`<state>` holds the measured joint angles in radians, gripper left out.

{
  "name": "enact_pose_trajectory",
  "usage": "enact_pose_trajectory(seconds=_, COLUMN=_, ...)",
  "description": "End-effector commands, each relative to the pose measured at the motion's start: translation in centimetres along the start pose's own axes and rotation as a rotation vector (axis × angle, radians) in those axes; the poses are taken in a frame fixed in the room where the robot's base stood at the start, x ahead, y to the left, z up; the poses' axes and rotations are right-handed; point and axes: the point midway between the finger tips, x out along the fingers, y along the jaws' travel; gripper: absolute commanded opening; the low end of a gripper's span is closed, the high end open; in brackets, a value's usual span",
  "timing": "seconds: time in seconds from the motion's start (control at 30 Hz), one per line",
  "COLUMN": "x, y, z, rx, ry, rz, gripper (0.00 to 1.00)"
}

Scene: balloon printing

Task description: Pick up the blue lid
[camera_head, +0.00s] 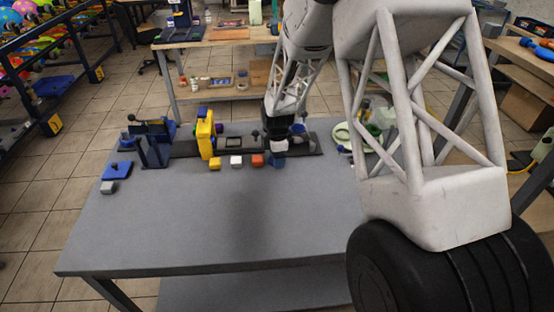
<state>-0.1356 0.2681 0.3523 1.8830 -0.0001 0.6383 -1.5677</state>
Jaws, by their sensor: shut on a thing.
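A small blue piece, which looks like the blue lid (275,161), is at the right end of a row of small coloured blocks on the grey table (200,225). My gripper (280,146) reaches down from above, right at this blue piece, and is shut on it. The fingertips are small and dark at this distance, so the exact contact is hard to see. I cannot tell whether the blue piece is still resting on the table or lifted slightly. A flat blue plate (117,170) lies at the left of the table.
Yellow (215,163), white (236,161) and orange (257,160) blocks stand left of my gripper. Behind them are a yellow upright (205,135) and a dark blue stand (152,145). A pale green round dish (347,137) is to the right. The table's front is clear.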

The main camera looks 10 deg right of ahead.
Motion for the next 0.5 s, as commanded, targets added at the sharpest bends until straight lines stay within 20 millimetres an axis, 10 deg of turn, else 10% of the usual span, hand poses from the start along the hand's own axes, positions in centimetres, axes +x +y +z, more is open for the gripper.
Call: enact_pose_trajectory(seconds=0.5, x=-2.0, y=0.0, z=0.0, rx=0.000, ry=0.000, rz=0.001, gripper=0.47)
